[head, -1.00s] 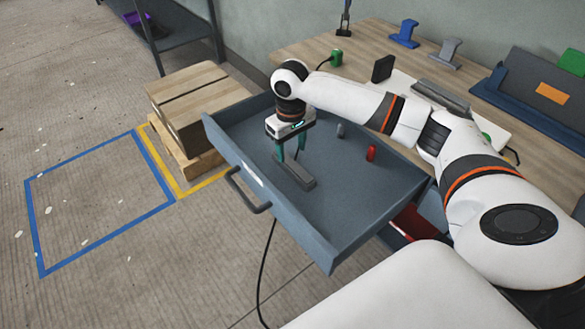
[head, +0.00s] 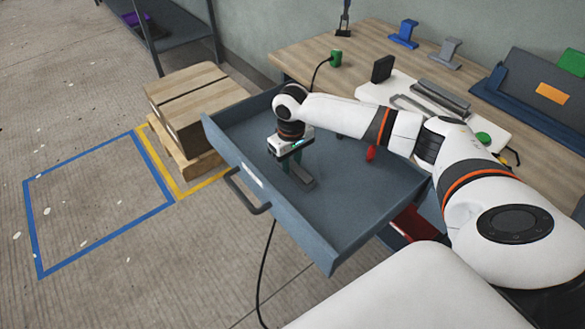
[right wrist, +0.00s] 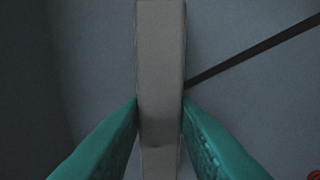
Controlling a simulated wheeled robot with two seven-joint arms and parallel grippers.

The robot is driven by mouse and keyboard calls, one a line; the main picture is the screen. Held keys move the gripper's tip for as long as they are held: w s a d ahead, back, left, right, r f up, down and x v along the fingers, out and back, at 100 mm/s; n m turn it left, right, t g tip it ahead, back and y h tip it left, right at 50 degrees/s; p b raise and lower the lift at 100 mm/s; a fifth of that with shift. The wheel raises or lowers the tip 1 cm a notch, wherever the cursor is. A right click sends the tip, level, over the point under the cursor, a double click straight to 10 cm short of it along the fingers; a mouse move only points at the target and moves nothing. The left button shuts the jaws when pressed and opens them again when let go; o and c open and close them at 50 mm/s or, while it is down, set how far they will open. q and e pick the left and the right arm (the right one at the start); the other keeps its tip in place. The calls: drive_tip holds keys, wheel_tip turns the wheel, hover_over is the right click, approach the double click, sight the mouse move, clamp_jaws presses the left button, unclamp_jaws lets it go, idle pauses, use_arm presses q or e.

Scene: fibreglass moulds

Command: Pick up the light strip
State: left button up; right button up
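The light strip, a flat grey bar (head: 303,180), lies in the open blue-grey drawer (head: 340,215). My right gripper (head: 292,172) reaches down over it, and its teal fingers stand at the bar. In the right wrist view the bar (right wrist: 160,60) runs upright through the middle. The fingertips of my right gripper (right wrist: 160,105) press close against both its long sides, with no gap showing. The gripper hides part of the bar in the head view. My left gripper is out of view.
A red object (head: 370,153) lies in the drawer, partly hidden by my arm. The drawer walls surround the strip. Boxes on a pallet (head: 195,105) stand left of the drawer. A workbench (head: 300,55) with moulds is behind. A dark thin line (right wrist: 250,52) crosses the drawer floor.

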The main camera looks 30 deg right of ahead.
drive_tip(key=c, duration=0.3)
drive_tip(key=shift+r, duration=0.1)
drive_tip(key=shift+c, duration=0.2)
